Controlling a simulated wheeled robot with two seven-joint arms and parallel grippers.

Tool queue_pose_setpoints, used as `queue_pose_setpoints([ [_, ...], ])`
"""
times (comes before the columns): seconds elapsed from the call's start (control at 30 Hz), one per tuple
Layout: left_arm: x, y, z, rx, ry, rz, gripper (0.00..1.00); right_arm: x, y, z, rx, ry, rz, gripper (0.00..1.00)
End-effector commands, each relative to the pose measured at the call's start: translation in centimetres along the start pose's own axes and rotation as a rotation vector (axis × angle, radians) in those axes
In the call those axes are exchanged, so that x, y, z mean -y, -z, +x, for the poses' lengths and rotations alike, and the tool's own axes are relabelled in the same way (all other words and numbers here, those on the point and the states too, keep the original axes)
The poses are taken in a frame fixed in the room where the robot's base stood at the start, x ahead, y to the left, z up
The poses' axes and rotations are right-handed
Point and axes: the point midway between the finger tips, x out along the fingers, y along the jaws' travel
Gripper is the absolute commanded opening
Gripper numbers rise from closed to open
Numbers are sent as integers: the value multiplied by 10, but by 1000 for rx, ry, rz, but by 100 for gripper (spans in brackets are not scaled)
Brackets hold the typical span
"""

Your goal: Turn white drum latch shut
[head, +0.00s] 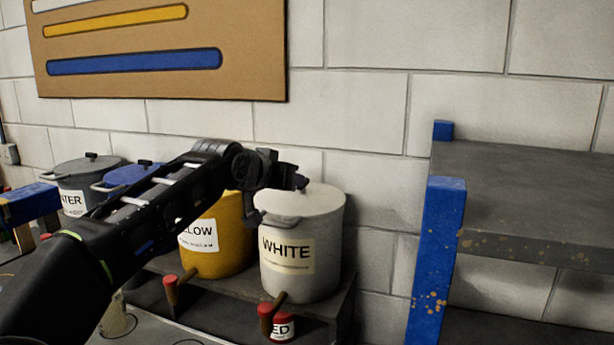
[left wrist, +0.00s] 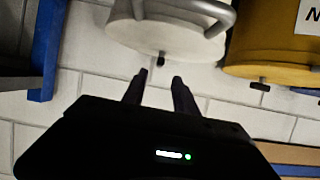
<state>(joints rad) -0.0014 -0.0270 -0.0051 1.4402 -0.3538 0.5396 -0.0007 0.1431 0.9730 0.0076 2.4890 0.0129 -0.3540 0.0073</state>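The white drum (head: 302,255), labelled WHITE, stands upright on a low dark shelf. Its pale lid (head: 322,200) is on, and a grey loop handle sticks out at its upper side; the handle also shows in the left wrist view (left wrist: 215,18). A red-tipped peg (head: 267,312) sits low in front of the drum. I cannot tell which part is the latch. My left gripper (head: 278,198) is over the lid's near left side and hides part of it. In the left wrist view, its two fingers (left wrist: 158,82) are apart and empty, with a small black knob (left wrist: 160,61) just beyond the tips. My right gripper is out of view.
The yellow drum (head: 224,240) stands close left of the white one, with blue and grey drums further left. A blue-posted rack (head: 438,255) stands at right. The block wall (head: 375,130) is close behind.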

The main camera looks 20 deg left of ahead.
Motion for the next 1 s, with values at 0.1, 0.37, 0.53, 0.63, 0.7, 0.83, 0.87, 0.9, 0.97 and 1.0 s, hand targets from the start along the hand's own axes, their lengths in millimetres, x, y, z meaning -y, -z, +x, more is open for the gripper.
queue_pose_setpoints([
  [0.1, 0, 0, 0, 0, 0, 0, 35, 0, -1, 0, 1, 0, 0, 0],
  [0.37, 0, 0, 4, 1, 0, 0, 35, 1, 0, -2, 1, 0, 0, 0],
  [0.53, 0, 2, 21, 2, 1, 0, 35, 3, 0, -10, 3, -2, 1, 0],
  [0.63, 0, 2, 37, 3, 0, 0, 35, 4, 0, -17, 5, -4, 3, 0],
  [0.7, 0, 2, 48, 4, 0, -1, 35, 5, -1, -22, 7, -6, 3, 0],
  [0.83, 0, 2, 66, 2, 0, -2, 35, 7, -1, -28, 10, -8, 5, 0],
  [0.87, 0, 2, 69, 2, 0, -1, 35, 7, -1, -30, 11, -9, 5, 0],
  [0.9, 0, 1, 73, 2, 0, -1, 35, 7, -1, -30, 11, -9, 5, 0],
  [0.97, 0, 1, 76, 1, 0, -1, 35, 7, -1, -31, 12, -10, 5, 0],
  [1.0, 0, 1, 78, 0, 0, -1, 35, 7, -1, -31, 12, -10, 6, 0],
])
